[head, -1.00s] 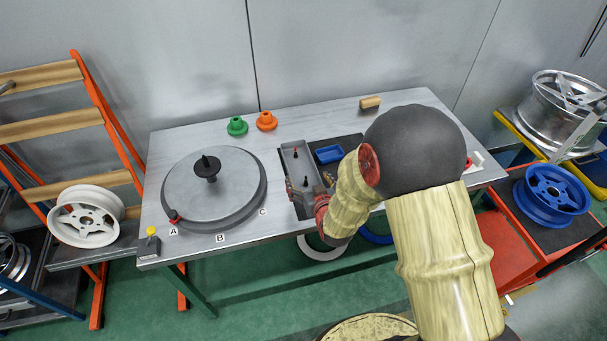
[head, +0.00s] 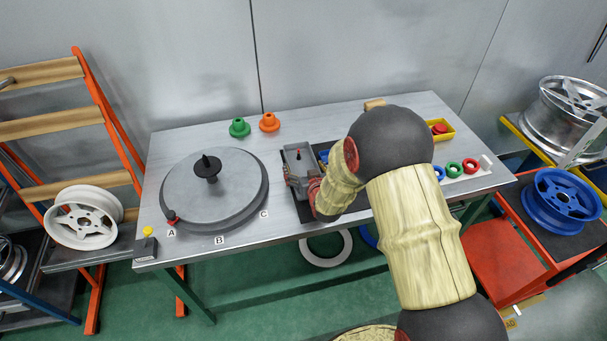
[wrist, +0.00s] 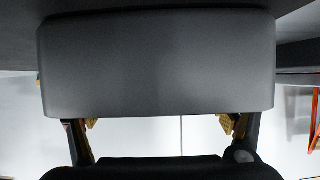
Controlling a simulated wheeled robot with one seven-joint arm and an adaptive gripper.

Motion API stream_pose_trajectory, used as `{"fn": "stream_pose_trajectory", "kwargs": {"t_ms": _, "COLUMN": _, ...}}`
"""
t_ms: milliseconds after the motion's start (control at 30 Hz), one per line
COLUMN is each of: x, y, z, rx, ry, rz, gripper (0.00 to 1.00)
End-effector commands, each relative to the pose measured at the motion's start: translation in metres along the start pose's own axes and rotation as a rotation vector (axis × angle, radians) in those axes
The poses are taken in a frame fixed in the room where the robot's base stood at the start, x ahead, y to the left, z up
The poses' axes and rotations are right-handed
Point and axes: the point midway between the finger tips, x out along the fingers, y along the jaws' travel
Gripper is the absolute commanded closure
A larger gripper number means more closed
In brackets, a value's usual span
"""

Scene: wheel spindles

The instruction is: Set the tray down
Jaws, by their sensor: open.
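The grey tray (head: 308,152) is a narrow open box at the left end of the dark mat (head: 304,213) on the workbench. A small red-topped piece stands in it. In the wrist view the tray's plain grey wall (wrist: 158,65) fills the upper middle. My gripper (head: 298,183) is at the tray's near end, partly hidden by its own wrist. In the wrist view the gripper's yellow-padded fingers (wrist: 160,124) are spread wide at the tray's lower edge. Whether they touch it, and whether the tray's underside rests fully on the mat, I cannot tell.
A turntable (head: 240,190) with a black centre knob is left of the tray. Green (head: 239,127) and orange (head: 269,122) spindle pieces stand behind. A yellow bin (head: 447,134) and coloured rings (head: 454,169) are at the right. My arm hides much of the mat.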

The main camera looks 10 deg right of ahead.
Motion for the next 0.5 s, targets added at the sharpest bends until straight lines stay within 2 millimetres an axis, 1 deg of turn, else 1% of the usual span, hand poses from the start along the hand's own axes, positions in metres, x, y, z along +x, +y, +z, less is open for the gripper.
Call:
{"fn": "stream_pose_trajectory", "kwargs": {"t_ms": 33, "x": 0.0058, "y": -0.0002, "z": 0.0011, "rx": 0.0, "ry": 0.001, "rz": 0.0, "gripper": 0.15}}
{"fn": "stream_pose_trajectory", "kwargs": {"t_ms": 100, "x": 0.0086, "y": -0.0002, "z": 0.0, "rx": 0.0, "ry": 0.001, "rz": 0.0, "gripper": 0.15}}
{"fn": "stream_pose_trajectory", "kwargs": {"t_ms": 267, "x": 0.0081, "y": -0.0003, "z": -0.0013, "rx": 0.0, "ry": 0.001, "rz": 0.0, "gripper": 0.15}}
{"fn": "stream_pose_trajectory", "kwargs": {"t_ms": 500, "x": 0.0079, "y": -0.0004, "z": -0.0011, "rx": 0.0, "ry": 0.001, "rz": 0.0, "gripper": 0.28}}
